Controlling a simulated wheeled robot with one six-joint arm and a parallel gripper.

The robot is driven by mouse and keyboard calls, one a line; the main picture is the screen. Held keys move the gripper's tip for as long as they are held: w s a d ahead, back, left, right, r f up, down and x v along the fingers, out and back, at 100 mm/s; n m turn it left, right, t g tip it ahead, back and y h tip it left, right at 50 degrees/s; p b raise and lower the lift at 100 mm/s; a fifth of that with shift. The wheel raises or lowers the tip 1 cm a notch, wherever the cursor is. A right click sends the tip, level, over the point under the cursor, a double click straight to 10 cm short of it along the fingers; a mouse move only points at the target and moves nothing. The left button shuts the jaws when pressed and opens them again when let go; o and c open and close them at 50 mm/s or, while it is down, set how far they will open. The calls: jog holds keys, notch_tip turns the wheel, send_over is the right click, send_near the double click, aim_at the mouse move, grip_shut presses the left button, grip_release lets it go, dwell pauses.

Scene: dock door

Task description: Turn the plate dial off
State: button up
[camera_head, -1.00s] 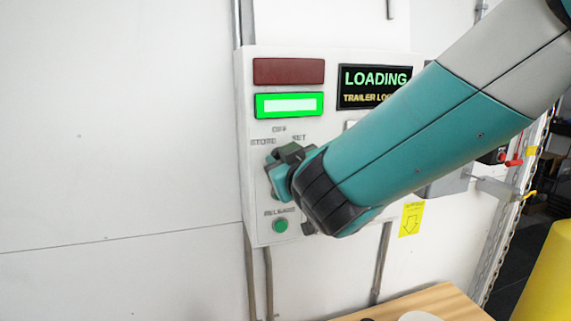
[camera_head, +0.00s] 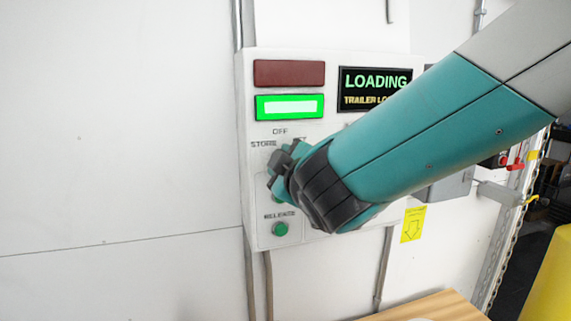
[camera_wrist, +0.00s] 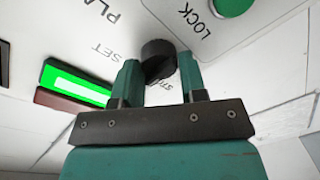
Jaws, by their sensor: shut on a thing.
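The plate dial is a black round knob (camera_wrist: 157,50) on the white control panel (camera_head: 325,205). In the wrist view the two teal fingers of my gripper (camera_wrist: 158,78) are on either side of the knob, shut on it. In the head view my gripper (camera_head: 282,172) covers the dial, so its pointer direction cannot be read. The labels OFF and STORE show above and left of my gripper; SET is partly covered there but readable in the wrist view.
A lit green lamp (camera_head: 289,107) and a dark red lamp (camera_head: 289,72) sit above the dial. A green button (camera_head: 280,229) is below it, under RELEASE. A LOADING display (camera_head: 375,88) is at upper right. Another green button (camera_wrist: 232,5) shows near LOCK in the wrist view. A wooden surface (camera_head: 430,307) lies below.

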jog(key=shift+r, duration=0.1)
dwell(0.3)
jog(key=o, duration=0.9)
jog(key=shift+b+v, duration=4.25)
jog(key=shift+v, duration=4.5)
